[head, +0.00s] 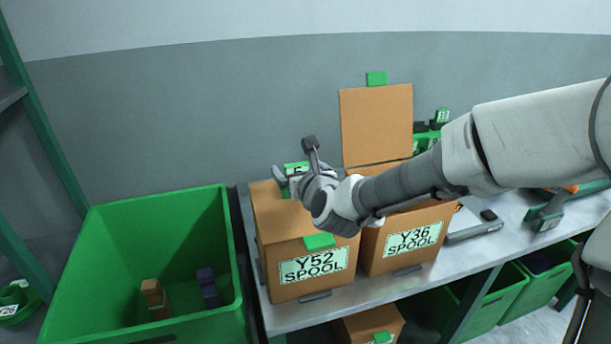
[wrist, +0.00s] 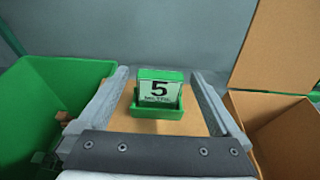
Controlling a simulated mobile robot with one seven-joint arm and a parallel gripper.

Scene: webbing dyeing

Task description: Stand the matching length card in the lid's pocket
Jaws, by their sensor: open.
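The Y52 SPOOL box (head: 290,235) stands shut on the bench. A green-edged card (wrist: 160,90) reading 5, with smaller blurred print below, stands in the green pocket (wrist: 158,113) on its lid; it leans back slightly. The card also shows in the head view (head: 296,168), partly behind my gripper. My gripper (head: 300,172) is open over the lid. In the wrist view its fingers lie on either side of the card, with a gap on each side.
The Y36 SPOOL box (head: 400,250) stands close on the right, its lid (head: 376,122) raised. Green cards or holders (head: 441,117) are partly hidden behind my arm. A green bin (head: 110,235) with two small blocks sits left of the bench.

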